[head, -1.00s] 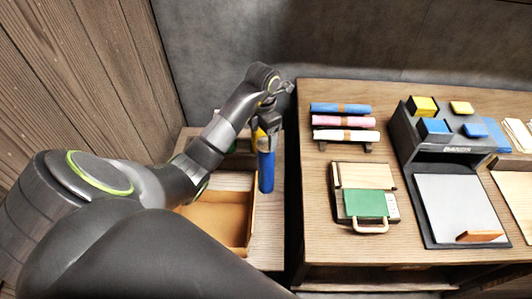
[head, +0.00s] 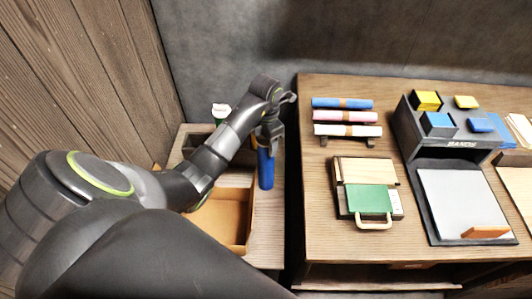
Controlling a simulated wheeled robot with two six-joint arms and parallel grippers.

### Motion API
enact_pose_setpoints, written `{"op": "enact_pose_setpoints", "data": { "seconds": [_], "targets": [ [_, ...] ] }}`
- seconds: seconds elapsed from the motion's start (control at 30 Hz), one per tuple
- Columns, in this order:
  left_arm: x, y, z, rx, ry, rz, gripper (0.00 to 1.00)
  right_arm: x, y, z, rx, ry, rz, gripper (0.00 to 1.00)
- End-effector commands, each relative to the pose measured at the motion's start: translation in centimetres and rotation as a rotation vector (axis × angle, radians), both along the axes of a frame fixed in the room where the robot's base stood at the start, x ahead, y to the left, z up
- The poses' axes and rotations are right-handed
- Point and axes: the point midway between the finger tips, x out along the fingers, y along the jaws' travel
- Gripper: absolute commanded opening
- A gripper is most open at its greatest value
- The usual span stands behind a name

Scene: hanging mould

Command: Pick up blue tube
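A blue tube (head: 266,171) points down below my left gripper (head: 268,145), at the right side of the small wooden stand on the left. The gripper is at the tube's upper end and covers it. I cannot tell whether the fingers are closed on the tube or only around it. A blue roll (head: 342,103) with a brown band lies on a rack on the large table, apart from the gripper. My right gripper is not in view.
An open tan box (head: 248,236) sits on the small stand (head: 268,222), with a white-and-green item (head: 221,114) behind.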

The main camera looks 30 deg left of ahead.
Motion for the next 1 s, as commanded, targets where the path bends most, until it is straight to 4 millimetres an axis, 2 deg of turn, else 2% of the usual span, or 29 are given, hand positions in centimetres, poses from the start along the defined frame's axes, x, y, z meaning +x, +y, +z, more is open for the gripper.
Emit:
{"op": "enact_pose_setpoints", "data": {
  "seconds": [0.07, 0.4, 0.87, 1.0],
  "targets": [
    [0.01, 0.01, 0.02, 0.0, 0.0, 0.0, 0.44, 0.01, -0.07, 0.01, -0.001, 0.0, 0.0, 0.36],
    [0.02, 0.01, 0.03, 0.0, -0.001, 0.0, 0.0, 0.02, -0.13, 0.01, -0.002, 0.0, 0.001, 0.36],
    [0.05, 0.01, 0.12, 0.001, -0.001, 0.0, 0.0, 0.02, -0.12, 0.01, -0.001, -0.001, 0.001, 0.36],
    [0.12, 0.03, 0.71, 0.0, -0.004, -0.001, 0.0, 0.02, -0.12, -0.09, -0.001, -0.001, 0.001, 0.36]
  ]
}}
